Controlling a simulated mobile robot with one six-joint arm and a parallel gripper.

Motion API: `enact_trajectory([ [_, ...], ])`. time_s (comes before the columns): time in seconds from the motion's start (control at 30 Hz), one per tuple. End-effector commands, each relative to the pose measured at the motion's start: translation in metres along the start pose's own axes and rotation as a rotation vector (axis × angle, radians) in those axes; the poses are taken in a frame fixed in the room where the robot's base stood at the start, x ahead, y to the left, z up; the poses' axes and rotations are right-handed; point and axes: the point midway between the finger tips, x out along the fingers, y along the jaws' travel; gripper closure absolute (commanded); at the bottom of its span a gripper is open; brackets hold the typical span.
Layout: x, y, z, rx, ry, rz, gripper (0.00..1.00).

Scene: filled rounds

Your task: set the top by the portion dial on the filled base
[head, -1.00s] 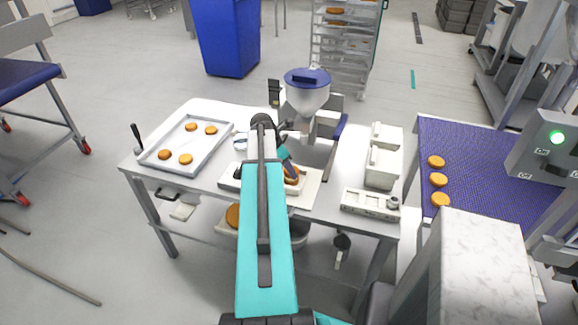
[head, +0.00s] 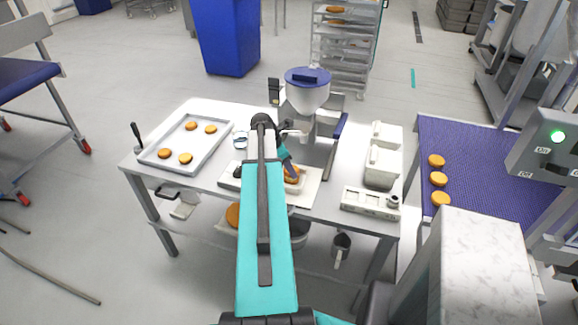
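My gripper (head: 291,171) is low over the white board (head: 306,196) at the front of the table, beneath the hopper. An orange-brown round (head: 293,178) shows right at its fingers, partly hidden by them and my teal arm. I cannot tell whether the fingers hold it or whether it is a base or a top. The depositor has a white hopper (head: 307,98) with a blue lid. A low white box (head: 370,204) with a dark knob stands at the front right; I cannot tell if that knob is the portion dial. No filling is clearly visible.
A tray (head: 160,138) with several rounds lies on the left of the table. White containers (head: 381,167) stand at the right. A blue belt (head: 485,165) with three rounds (head: 438,179) is further right. A blue bin (head: 225,35) and a rack (head: 343,60) stand behind.

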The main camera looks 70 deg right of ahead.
Motion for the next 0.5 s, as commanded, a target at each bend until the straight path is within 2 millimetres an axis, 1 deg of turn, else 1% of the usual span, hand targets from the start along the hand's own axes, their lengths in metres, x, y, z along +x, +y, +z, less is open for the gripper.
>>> enact_trajectory([
  [0.5, 0.004, 0.0, -0.0013, 0.0, 0.0, 0.0, 0.63],
])
